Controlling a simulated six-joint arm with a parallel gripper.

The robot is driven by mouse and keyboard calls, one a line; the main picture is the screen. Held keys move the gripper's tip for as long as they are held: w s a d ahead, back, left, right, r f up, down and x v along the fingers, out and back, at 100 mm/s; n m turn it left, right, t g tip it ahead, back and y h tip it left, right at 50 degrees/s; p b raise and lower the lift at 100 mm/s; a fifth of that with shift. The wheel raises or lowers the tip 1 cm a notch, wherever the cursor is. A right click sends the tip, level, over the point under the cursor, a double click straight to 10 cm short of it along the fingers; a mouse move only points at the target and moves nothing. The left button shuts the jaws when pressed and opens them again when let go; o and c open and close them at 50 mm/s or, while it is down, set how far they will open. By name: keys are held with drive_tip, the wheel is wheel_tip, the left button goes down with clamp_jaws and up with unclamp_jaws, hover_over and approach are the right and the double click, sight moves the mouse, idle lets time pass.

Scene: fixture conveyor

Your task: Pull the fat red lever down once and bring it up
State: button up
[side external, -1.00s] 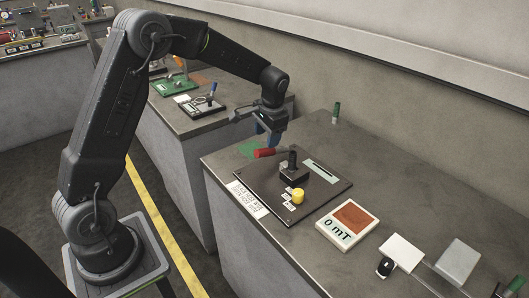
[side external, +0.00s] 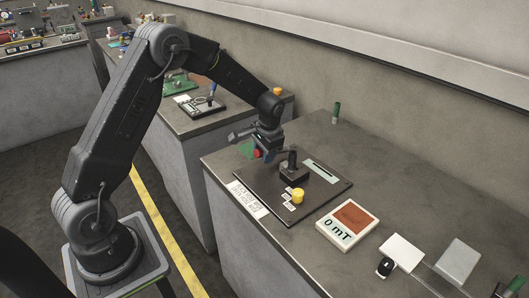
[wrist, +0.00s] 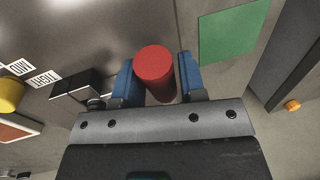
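The fat red lever (side external: 257,155) is a thick red cylinder on a black pivot block, set on a dark panel (side external: 262,193) on the bench. In the side view it is mostly hidden by my gripper (side external: 264,155). In the wrist view the red handle (wrist: 156,72) stands between my two blue fingers (wrist: 157,80), its round end facing the camera. The fingers flank the handle with narrow gaps seeming to show, so my gripper looks open around it.
A yellow knob (side external: 298,195) stands on the panel near the lever. A display box reading 0 mT (side external: 347,222) is at its right. A white block (side external: 401,252) and a grey plate (side external: 458,261) lie farther right.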

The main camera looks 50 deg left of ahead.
clamp_jaws()
drive_tip(key=shift+s+f+t, duration=0.15)
drive_tip(key=shift+f+t, duration=0.35)
drive_tip(key=shift+t, duration=0.1)
drive_tip(key=shift+o, duration=1.8)
unclamp_jaws()
drive_tip(key=shift+r, duration=0.1)
drive_tip(key=v, duration=1.3)
drive_tip(key=shift+r, duration=0.3)
